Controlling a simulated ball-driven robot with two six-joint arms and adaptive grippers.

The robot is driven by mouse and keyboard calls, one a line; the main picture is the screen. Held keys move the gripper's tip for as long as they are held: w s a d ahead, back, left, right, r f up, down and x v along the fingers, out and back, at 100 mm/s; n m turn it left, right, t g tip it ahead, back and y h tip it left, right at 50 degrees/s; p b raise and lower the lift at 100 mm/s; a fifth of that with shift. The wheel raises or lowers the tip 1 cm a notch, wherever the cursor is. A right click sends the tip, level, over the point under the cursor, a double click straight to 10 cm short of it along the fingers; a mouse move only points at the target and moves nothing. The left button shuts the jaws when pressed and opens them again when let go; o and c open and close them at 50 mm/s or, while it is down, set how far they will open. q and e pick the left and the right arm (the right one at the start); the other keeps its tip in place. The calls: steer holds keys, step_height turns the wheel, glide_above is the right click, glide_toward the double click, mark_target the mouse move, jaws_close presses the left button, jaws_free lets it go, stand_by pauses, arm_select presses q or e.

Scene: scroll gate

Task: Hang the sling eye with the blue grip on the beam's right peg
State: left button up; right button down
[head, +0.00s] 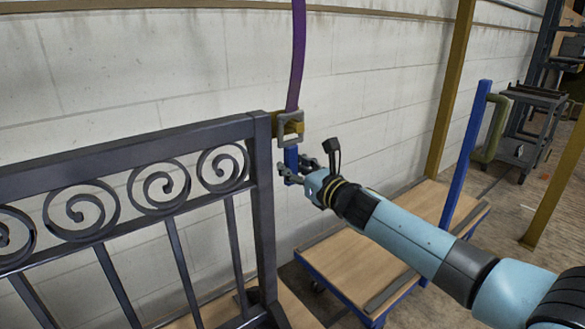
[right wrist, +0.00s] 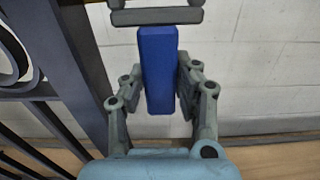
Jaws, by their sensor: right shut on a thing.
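The sling eye (head: 290,117) is a grey square ring at the lower end of a purple sling (head: 298,60), beside the top of the gate's right post. Its blue grip (head: 291,158) hangs below the ring. In the right wrist view the blue grip (right wrist: 159,70) stands upright between the fingers, under the grey ring's lower bar (right wrist: 157,16). My right gripper (head: 298,172) is shut on the blue grip. A yellow piece (head: 291,128), possibly the right peg, shows through the ring; I cannot tell whether the ring is around it or in front. My left gripper is out of view.
The dark scroll gate (head: 130,150) fills the left, its post close to the gripper. A wooden-topped cart (head: 345,250) with a blue upright (head: 465,150) stands below my right arm. A pale block wall (head: 390,70) is behind.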

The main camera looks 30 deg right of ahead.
steer(key=shift+r+p, duration=0.3)
steer(key=shift+r, duration=0.25)
steer(key=shift+s, duration=0.1)
steer(key=shift+s+d+f+b, duration=0.1)
steer(key=shift+s+b, duration=0.25)
steer(key=shift+s, duration=0.8)
steer(key=shift+s+d+b, duration=0.1)
steer(key=shift+s+b, duration=0.55)
steer(key=shift+s, duration=0.5)
steer(key=shift+s+d+f+b, duration=0.1)
steer(key=shift+s+b, duration=0.9)
steer(key=shift+s, duration=0.1)
steer(key=shift+r, duration=0.2)
